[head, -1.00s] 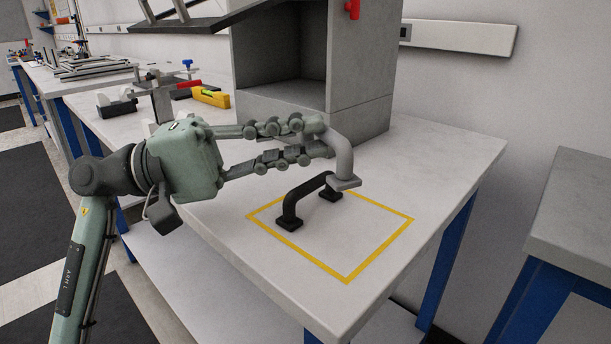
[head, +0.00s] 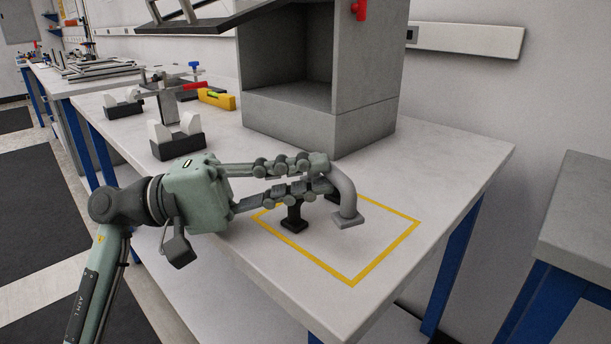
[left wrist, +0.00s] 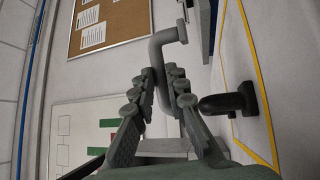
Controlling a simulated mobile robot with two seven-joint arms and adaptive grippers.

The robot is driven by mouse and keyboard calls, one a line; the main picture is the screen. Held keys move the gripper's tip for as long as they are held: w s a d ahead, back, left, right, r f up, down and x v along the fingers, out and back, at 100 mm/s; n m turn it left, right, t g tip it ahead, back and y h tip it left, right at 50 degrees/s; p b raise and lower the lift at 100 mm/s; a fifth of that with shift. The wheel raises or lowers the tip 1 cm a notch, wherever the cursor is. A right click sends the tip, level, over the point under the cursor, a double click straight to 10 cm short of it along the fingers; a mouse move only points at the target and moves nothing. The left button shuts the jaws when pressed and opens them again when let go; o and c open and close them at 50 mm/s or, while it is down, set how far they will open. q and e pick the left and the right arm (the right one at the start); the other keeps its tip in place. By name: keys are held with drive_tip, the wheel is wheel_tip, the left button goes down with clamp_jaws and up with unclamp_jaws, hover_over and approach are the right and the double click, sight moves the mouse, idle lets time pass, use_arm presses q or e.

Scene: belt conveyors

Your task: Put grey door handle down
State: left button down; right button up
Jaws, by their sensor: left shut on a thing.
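My left gripper (head: 325,174) is shut on the grey door handle (head: 346,196). The handle's visible foot is at or just above the tabletop, inside the yellow outlined square (head: 385,251); I cannot tell if it touches. In the left wrist view the grey handle (left wrist: 160,50) shows between the fingers (left wrist: 162,82). A black door handle (head: 294,217) stands in the same square, behind and below the fingers, partly hidden by them. It also shows in the left wrist view (left wrist: 225,103), beside the gripper. My right gripper is not in view.
A grey box-like cabinet (head: 365,125) with an open front stands at the back of the table (head: 450,160). Black-and-white holders (head: 178,146) and a yellow level (head: 217,98) are at the left. The square's front right part is clear.

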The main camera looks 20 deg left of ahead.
use_arm(q)
drive_tip(key=shift+f, duration=0.1)
drive_tip(key=c, duration=1.5)
unclamp_jaws()
drive_tip(key=shift+c, duration=0.2)
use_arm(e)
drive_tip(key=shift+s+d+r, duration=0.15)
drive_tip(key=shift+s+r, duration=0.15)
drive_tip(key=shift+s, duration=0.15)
use_arm(q)
drive_tip(key=shift+r, duration=0.2)
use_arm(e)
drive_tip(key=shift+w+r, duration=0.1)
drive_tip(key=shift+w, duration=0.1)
